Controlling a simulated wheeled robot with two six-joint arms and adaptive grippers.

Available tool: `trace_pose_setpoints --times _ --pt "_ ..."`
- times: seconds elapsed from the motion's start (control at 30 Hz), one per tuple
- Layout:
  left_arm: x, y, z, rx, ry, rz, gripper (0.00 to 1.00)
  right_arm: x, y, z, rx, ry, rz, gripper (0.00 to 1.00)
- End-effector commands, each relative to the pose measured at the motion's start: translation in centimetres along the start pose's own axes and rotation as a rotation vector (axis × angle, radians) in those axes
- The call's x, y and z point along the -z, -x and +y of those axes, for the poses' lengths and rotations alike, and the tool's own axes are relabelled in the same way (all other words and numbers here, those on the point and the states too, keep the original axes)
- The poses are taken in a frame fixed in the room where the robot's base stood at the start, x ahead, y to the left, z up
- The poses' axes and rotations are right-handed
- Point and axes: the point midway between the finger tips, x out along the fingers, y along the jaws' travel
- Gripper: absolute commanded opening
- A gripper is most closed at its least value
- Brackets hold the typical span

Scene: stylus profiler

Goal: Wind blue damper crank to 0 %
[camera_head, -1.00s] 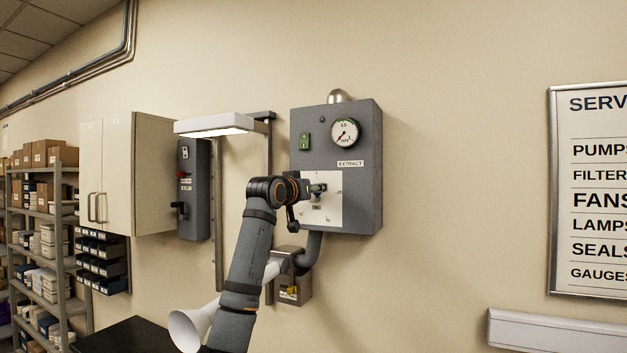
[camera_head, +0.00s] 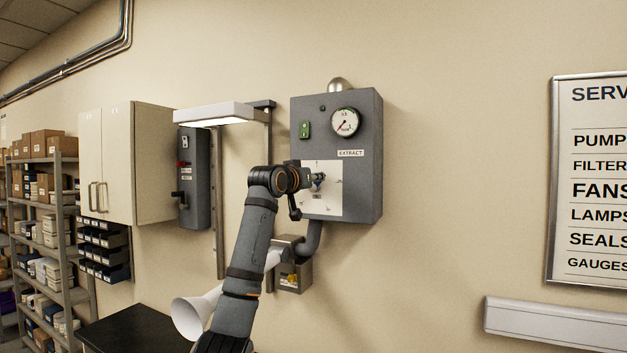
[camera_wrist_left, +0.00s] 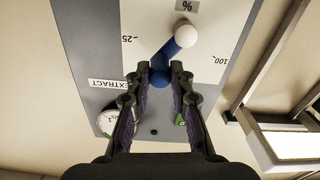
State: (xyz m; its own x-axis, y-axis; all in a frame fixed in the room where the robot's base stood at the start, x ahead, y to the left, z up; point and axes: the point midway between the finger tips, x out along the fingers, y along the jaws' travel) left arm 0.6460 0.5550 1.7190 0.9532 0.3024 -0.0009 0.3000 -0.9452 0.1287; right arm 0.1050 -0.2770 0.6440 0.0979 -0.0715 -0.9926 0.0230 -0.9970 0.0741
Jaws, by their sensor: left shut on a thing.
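The blue damper crank (camera_wrist_left: 172,52) sits on a white dial plate (camera_wrist_left: 213,63) on a grey control box. In the head view my left gripper (camera_head: 317,180) is at the dial plate (camera_head: 322,206), partly hiding the crank. My right gripper is not in view.
The grey box (camera_head: 364,190) carries a round gauge (camera_head: 344,122), a green switch (camera_head: 304,130) and an EXTRACT label. A lamp (camera_head: 215,115), a switch box (camera_head: 194,180) and a cabinet (camera_head: 155,165) are to the left. The wall right of the box is free up to a sign (camera_head: 590,180).

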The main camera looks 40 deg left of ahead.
Motion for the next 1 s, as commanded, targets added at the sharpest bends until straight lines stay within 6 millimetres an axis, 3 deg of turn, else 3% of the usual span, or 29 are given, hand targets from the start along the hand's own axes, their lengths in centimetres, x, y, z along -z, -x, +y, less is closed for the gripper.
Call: trace_pose_setpoints --times 1.0 --pt "1.3 0.0 -2.5 0.000 0.631 0.002 0.00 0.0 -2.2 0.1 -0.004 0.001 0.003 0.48"
